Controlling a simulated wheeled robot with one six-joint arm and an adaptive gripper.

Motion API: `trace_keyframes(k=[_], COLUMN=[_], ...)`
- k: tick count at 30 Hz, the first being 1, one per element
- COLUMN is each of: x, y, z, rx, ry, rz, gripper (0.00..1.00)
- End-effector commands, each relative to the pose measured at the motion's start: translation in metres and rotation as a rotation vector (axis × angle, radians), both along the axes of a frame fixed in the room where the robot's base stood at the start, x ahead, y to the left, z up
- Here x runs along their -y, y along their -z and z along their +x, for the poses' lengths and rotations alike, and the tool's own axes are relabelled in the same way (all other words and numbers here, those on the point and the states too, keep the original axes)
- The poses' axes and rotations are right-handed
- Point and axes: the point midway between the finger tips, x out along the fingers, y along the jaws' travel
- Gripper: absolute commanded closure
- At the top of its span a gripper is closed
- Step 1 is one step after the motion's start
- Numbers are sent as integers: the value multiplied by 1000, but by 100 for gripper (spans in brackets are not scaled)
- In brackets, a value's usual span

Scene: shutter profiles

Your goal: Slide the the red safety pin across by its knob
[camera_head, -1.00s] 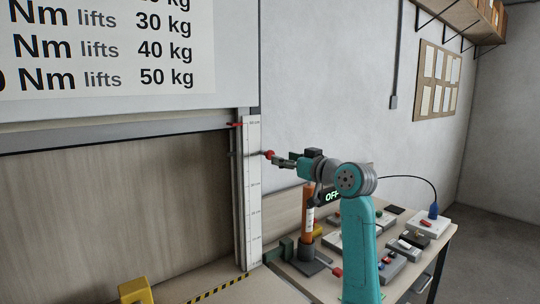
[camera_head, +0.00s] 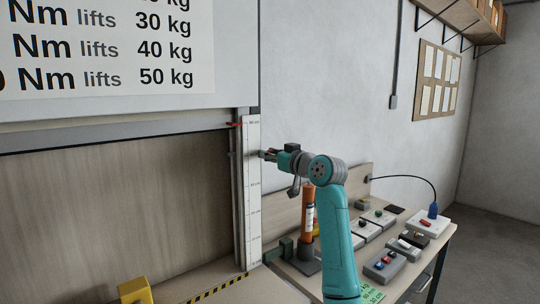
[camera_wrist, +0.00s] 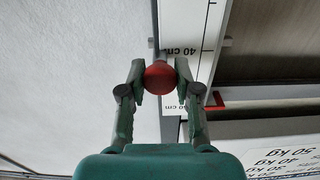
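The red safety pin's round red knob (camera_wrist: 160,77) shows between my fingertips in the wrist view. My gripper (camera_head: 262,154) has its fingers on both sides of the knob, and they appear to touch it. It also shows in the wrist view (camera_wrist: 160,82). The pin's thin shaft is mostly hidden behind the knob. In the head view my gripper covers the knob beside the white scale strip (camera_head: 253,185) on the shutter's side frame.
A red pointer (camera_wrist: 216,101) sits by the scale in the wrist view. A bench with an orange cylinder (camera_head: 308,215), several small boxes and a blue plug (camera_head: 433,211) stands to the right. A yellow block (camera_head: 135,290) is low at the front.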

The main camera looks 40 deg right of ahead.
Motion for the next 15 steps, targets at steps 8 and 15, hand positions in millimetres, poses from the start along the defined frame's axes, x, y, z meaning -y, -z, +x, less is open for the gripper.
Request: trace_keyframes(k=[8, 15], x=[0, 29], y=[0, 0], z=[0, 1], rx=[0, -1], ry=[0, 2], rz=[0, 1], gripper=[100, 100])
